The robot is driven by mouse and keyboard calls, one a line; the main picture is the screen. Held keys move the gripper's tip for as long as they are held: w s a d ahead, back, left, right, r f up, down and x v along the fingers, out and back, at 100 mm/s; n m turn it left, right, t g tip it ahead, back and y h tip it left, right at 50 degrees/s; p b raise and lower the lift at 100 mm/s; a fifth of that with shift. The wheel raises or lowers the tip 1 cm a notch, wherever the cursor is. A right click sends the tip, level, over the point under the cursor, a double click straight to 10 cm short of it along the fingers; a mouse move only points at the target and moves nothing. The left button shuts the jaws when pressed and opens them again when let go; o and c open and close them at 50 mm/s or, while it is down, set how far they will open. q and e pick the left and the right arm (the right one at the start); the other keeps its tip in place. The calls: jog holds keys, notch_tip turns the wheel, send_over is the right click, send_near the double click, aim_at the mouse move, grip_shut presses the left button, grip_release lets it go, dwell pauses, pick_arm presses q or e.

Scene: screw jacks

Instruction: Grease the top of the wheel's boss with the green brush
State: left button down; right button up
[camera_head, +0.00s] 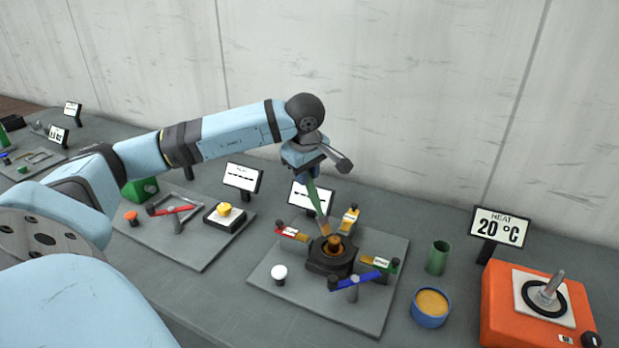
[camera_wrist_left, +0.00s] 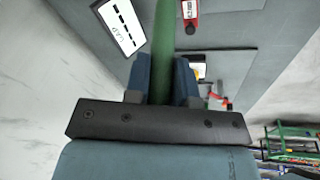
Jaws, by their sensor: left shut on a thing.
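My left gripper (camera_head: 313,172) is shut on the handle of the green brush (camera_head: 315,197) and holds it tilted, bristles down. In the left wrist view the green handle (camera_wrist_left: 165,40) runs between the two blue fingers of my left gripper (camera_wrist_left: 164,62). The pale bristles end at or just above a bronze-coloured round part (camera_head: 335,245), which appears to be the wheel's boss, set in a black housing (camera_head: 325,263). I cannot tell whether the bristles touch it. My right gripper is not in view.
The housing stands on a grey plate (camera_head: 375,318) with red, yellow, green and blue-handled parts and a white knob (camera_head: 279,273) around it. A blue tub of tan paste (camera_head: 431,304), a green cup (camera_head: 438,257) and an orange heater (camera_head: 530,325) stand to the right.

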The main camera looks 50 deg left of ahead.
pick_arm(q)
jog(key=shift+s+d, duration=0.15)
jog(key=shift+d, duration=0.5)
jog(key=shift+s+d, duration=0.15)
jog(key=shift+d, duration=0.5)
jog(key=shift+s+d+f, duration=0.15)
jog(key=shift+s+d, duration=0.1)
jog(key=shift+d, duration=0.55)
jog(key=w+a+p+v, duration=0.1)
jog(key=p+v, duration=0.2)
jog(key=v, duration=0.3)
jog(key=shift+p, duration=0.4)
